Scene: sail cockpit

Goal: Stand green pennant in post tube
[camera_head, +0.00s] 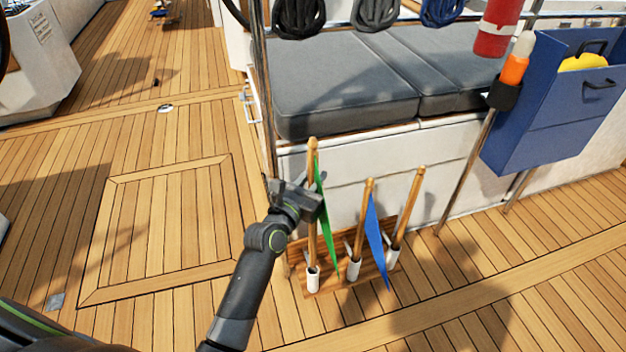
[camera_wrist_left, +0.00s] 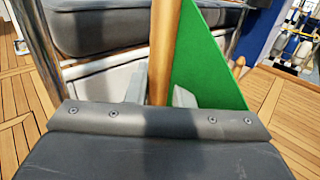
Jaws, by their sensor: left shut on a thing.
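The green pennant (camera_head: 323,220) hangs on a wooden staff, and its cloth also shows in the left wrist view (camera_wrist_left: 207,70). My left gripper (camera_head: 313,203) is shut on the staff, between its top and the rack. The staff is nearly upright. Its lower end meets the leftmost white tube (camera_head: 314,281) of a wooden rack (camera_head: 330,281); I cannot tell how deep it sits. In the left wrist view the staff (camera_wrist_left: 163,50) runs between my fingers. I cannot tell which tube is the post tube. My right gripper is not in view.
A blue pennant (camera_head: 375,240) on a staff stands in the middle tube (camera_head: 354,269), and another staff (camera_head: 408,205) in the right one. A metal post (camera_head: 262,90) rises beside a grey-cushioned bench (camera_head: 340,85). A blue bin (camera_head: 545,105) hangs at right.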

